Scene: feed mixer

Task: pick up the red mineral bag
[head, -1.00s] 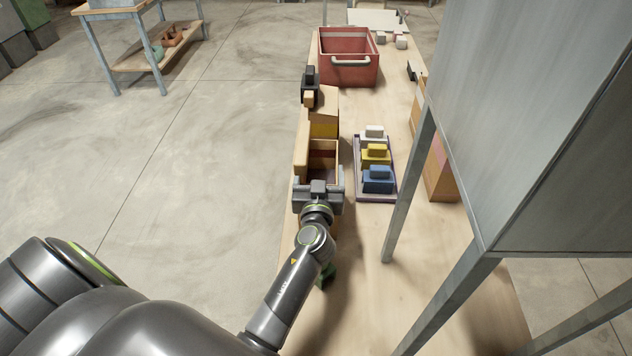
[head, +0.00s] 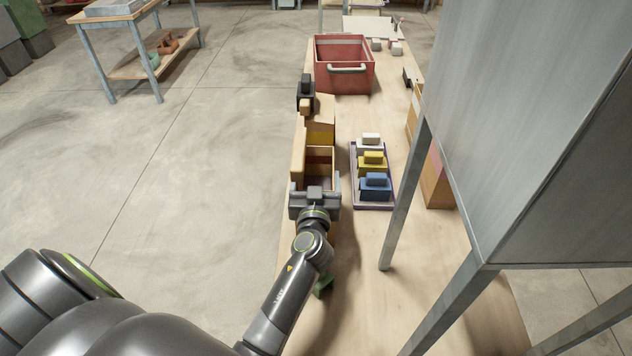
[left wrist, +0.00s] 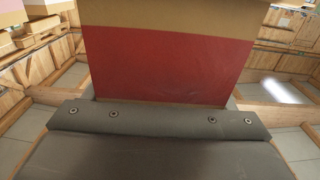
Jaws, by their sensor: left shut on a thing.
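The red mineral bag is a tan pack with a broad red band (left wrist: 165,62). It fills the upper middle of the left wrist view, directly in front of the dark jaw. My left gripper (head: 315,192) is shut on it at the near end of the wooden compartments (head: 298,155) in the head view. There, only a narrow reddish strip (head: 319,158) shows beyond the gripper. The fingertips are hidden, and I cannot tell whether the bag is lifted clear. My right gripper is not in view.
A tray (head: 389,204) with white, yellow and blue blocks lies just right of the gripper. A red crate (head: 345,82) stands farther back. A grey cabinet (head: 540,120) on metal legs closes off the right. Bare tabletop lies in front of the tray.

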